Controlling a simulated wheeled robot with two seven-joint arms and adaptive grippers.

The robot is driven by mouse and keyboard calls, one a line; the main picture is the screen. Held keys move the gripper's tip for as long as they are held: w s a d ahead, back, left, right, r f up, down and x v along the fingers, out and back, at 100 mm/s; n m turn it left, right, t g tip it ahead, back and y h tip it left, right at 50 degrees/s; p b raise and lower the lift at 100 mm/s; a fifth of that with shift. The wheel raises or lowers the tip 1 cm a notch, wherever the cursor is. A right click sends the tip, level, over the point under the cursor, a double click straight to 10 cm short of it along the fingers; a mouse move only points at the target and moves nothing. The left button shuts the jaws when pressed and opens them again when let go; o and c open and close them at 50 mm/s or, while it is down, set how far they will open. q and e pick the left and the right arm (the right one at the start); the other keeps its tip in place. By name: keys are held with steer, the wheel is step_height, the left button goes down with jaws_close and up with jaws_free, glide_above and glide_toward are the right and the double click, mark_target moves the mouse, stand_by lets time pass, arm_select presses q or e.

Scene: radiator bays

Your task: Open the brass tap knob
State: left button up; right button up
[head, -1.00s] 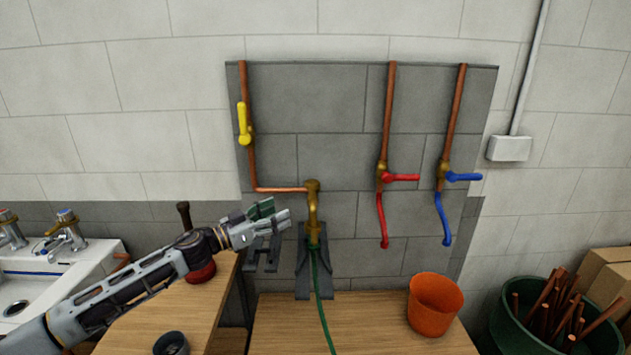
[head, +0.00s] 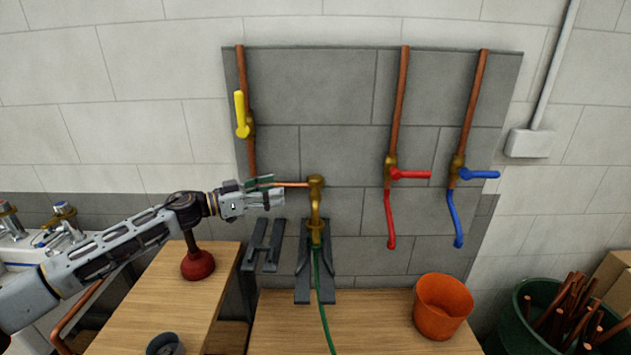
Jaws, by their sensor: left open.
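A brass tap (head: 316,208) stands out from the grey tiled panel at the end of a copper pipe, with a green hose below it. Its rounded brass top (head: 316,182) faces me; I cannot tell clearly which part is the knob. My left gripper (head: 271,190) is just left of the tap, near the height of its upper part. It is open and empty, with a visible gap to the tap in the picture. It covers part of the copper pipe. My right gripper is not in view.
Yellow (head: 241,114), red (head: 410,174) and blue (head: 480,174) lever valves sit on copper pipes. Dark brackets (head: 264,245) are beside the hose. A plunger (head: 198,262) stands on the left bench, an orange pot (head: 442,306) on the right one, near a green tub (head: 525,330).

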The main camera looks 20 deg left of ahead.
mark_target(309, 179)
arm_select(q)
steer(key=shift+w+d, duration=0.1)
steer(key=shift+w, duration=0.1)
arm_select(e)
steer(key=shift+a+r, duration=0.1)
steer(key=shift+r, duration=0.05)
arm_select(q)
steer(key=p+x, duration=0.2)
steer(key=x, duration=0.9)
steer(key=shift+p, duration=0.35)
steer(key=shift+x, duration=0.95)
steer(key=shift+w+d, duration=0.15)
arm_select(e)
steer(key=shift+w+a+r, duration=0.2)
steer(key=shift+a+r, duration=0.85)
